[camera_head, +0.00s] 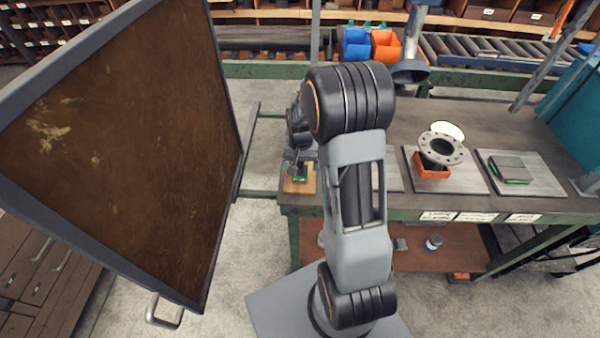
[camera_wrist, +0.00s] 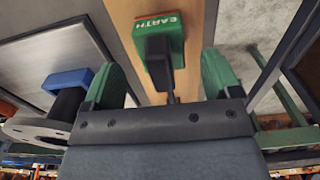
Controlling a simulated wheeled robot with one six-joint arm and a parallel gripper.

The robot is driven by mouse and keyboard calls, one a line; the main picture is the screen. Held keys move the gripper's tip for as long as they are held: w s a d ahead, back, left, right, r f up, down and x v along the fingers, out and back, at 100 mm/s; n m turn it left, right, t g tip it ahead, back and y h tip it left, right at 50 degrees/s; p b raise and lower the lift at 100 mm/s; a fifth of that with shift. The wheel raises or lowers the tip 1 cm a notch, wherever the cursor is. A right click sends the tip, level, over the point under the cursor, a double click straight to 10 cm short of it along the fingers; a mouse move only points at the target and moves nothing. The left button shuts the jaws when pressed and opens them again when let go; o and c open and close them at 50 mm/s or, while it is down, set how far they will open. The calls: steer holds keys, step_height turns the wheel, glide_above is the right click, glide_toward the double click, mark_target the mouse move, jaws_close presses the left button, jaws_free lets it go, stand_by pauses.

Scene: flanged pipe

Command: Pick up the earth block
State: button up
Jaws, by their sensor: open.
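The earth block (camera_wrist: 170,30) is green with white "EARTH" lettering and has a dark fitting on it, with a thin dark stem running toward my gripper. It sits on a wooden board (camera_wrist: 198,40) in the wrist view. In the head view the block (camera_head: 301,178) shows small and green on the board (camera_head: 299,188) at the bench's left end. My gripper (camera_wrist: 162,68) is open, its green fingers on either side of the block's near part. In the wrist view I cannot tell whether they touch it. In the head view my wrist is above the board.
A flanged pipe (camera_head: 441,146) rests in an orange holder (camera_head: 432,171) on a metal plate. A grey-topped green block (camera_head: 509,167) lies on another plate. A large brown panel (camera_head: 120,140) stands to the left. In the wrist view a blue block (camera_wrist: 68,79) is left of my gripper.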

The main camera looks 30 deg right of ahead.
steer(key=shift+f+p, duration=0.3)
steer(key=shift+f, duration=1.65)
steer(key=shift+w, duration=0.1)
steer(key=c, duration=1)
steer(key=shift+r, duration=0.1)
